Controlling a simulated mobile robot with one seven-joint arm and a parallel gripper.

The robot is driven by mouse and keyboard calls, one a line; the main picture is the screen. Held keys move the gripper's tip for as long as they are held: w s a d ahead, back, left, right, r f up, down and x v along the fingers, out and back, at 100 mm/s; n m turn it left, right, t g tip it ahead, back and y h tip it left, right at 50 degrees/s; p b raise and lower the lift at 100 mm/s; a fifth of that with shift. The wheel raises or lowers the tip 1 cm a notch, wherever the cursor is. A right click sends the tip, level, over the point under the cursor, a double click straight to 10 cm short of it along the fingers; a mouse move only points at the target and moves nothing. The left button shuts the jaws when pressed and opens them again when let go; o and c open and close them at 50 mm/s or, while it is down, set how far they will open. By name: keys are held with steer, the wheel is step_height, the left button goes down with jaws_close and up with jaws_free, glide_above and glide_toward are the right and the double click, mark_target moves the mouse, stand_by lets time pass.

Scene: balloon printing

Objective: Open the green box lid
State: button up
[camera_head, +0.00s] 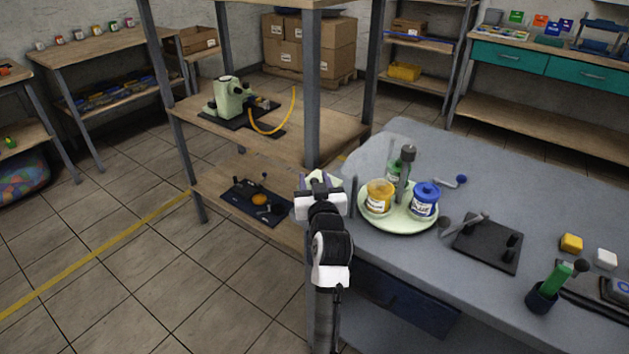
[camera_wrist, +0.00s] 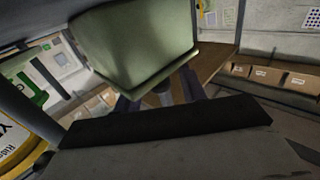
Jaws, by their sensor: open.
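A pale green box-like piece with a flanged rim (camera_wrist: 135,45) fills the upper middle of the wrist view, close to the camera. A pale green piece (camera_head: 324,178) also shows just beyond my gripper (camera_head: 319,187) in the head view. My gripper is open, with its purple-grey fingers (camera_wrist: 162,95) just below the rim in the wrist view. I cannot tell whether the fingers touch it. A green jar (camera_head: 394,175) stands at the back of the round tray (camera_head: 399,224), partly hidden by an upright grey tool (camera_head: 406,168).
A yellow jar (camera_head: 379,197) and a blue jar (camera_head: 424,200) stand on the tray. A black plate (camera_head: 488,246) and a green-handled tool in a cup (camera_head: 550,287) are further right. A shelf post (camera_head: 312,100) rises close behind my gripper.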

jaws_close()
steer(key=r+p, duration=0.1)
steer(key=p, duration=0.2)
steer(key=shift+r+m+g, duration=0.15)
steer(key=shift+m+g, duration=0.15)
steer(key=shift+g, duration=0.1)
steer(key=p, duration=0.2)
steer(key=shift+w+d+r+m+g+p, duration=0.2)
steer(key=shift+r+m+g+p, duration=0.1)
steer(key=shift+m, duration=0.1)
steer(key=shift+w+m+g+p, duration=0.1)
steer(key=shift+m+g+p, duration=0.25)
steer(key=shift+p, duration=0.4)
steer(key=shift+f, duration=0.15)
jaws_free()
steer(key=shift+d, duration=0.1)
steer(key=b+v, duration=0.3)
steer(key=v, duration=1)
steer(key=shift+s, duration=0.4)
